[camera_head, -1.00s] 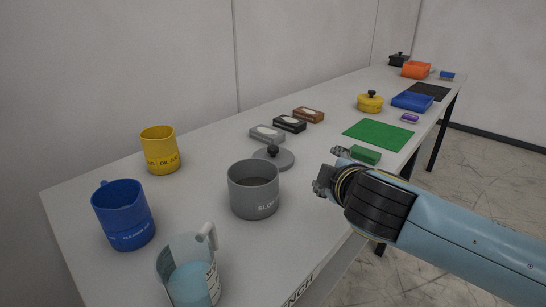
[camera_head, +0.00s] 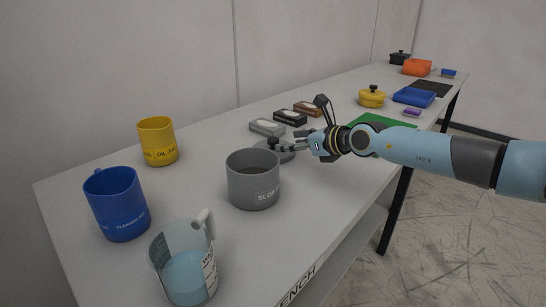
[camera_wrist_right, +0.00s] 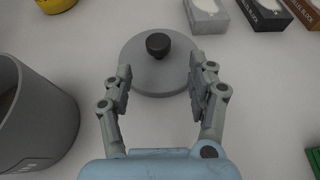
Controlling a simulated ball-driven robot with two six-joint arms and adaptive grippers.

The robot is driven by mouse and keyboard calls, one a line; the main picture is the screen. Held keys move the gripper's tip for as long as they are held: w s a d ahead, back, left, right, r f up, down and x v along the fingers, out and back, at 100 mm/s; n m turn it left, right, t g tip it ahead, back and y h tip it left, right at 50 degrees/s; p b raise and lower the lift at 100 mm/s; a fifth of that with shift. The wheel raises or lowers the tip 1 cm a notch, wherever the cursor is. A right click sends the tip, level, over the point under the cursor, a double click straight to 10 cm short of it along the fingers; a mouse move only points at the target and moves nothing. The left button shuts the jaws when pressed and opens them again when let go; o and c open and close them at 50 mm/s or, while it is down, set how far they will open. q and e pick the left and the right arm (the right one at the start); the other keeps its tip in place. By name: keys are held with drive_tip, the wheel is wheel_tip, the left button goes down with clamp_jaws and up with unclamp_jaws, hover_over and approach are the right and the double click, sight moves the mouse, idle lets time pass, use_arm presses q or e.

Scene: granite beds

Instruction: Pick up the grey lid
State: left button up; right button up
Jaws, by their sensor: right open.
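The grey lid (camera_head: 287,153) is a flat disc with a black knob, lying on the bench behind the grey pot (camera_head: 253,180). In the right wrist view the lid (camera_wrist_right: 140,79) lies just ahead of the fingertips, with its knob (camera_wrist_right: 158,45) beyond them. My right gripper (camera_head: 294,140) is open and empty, reaching in from the right beside the lid and partly covering it in the head view. The open fingers of my right gripper (camera_wrist_right: 161,80) spread to either side of the lid's near part. I cannot tell whether they touch it. My left gripper is not in view.
A clear jug (camera_head: 186,262), a blue mug (camera_head: 118,204) and a yellow mug (camera_head: 158,141) stand at the near left. Grey (camera_head: 267,127), black and brown blocks lie behind the lid. A green mat (camera_head: 378,121) and yellow pot (camera_head: 371,98) are farther right.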

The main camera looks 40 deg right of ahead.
sight(275, 140)
drive_tip(key=shift+w+f, duration=0.15)
drive_tip(key=shift+w, duration=0.55)
drive_tip(key=x, duration=0.1)
drive_tip(key=b+x, duration=0.1)
drive_tip(key=x, duration=0.1)
drive_tip(key=b+x, duration=0.1)
drive_tip(key=shift+w+a+r, duration=0.1)
drive_tip(key=shift+w+r, duration=0.2)
drive_tip(key=shift+w, duration=0.2)
drive_tip(key=shift+r, duration=0.1)
drive_tip(key=c, duration=1.1)
